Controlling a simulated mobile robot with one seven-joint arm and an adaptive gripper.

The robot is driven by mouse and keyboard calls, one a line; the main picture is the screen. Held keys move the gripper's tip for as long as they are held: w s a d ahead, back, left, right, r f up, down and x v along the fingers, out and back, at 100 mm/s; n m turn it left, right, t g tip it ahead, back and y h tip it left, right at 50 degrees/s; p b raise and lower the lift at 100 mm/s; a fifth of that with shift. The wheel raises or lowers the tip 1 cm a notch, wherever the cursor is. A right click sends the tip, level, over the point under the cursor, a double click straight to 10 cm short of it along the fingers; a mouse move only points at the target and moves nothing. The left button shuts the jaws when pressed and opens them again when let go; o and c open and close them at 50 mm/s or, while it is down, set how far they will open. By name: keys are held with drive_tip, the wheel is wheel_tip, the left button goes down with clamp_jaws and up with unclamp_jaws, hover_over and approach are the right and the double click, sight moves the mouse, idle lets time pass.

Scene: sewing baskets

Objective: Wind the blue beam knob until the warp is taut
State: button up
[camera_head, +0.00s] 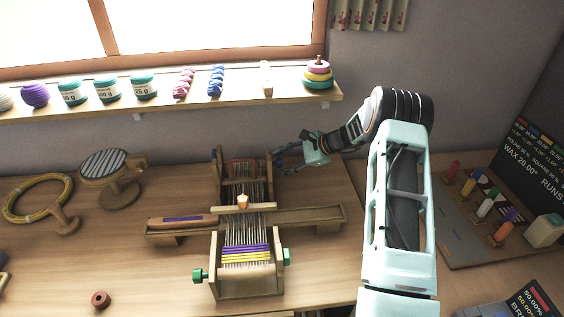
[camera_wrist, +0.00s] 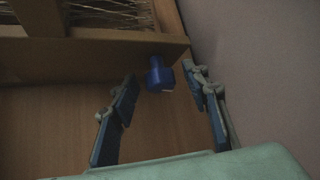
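The small wooden loom (camera_head: 240,208) stands on the table with pale warp threads (camera_head: 245,190) running along it. Purple and yellow woven bands lie at its near end. The blue beam knob (camera_wrist: 160,76) sticks out from the side of the loom frame (camera_wrist: 100,58) in the wrist view. In the head view my gripper (camera_head: 282,160) is beside the far right corner of the loom and hides most of the knob. In the wrist view my gripper (camera_wrist: 164,100) is open, with the knob between and just ahead of its fingertips. No contact with the knob is visible.
Green knobs (camera_head: 198,275) sit at the loom's near end. A wooden shuttle tray (camera_head: 310,215) crosses the loom. A shelf (camera_head: 220,98) with yarn is above the back of the table. A rack of coloured pegs (camera_head: 480,210) stands at the right. The wall (camera_wrist: 255,60) is close to the right finger.

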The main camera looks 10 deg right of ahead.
drive_tip(key=v, duration=1.2)
idle(0.3)
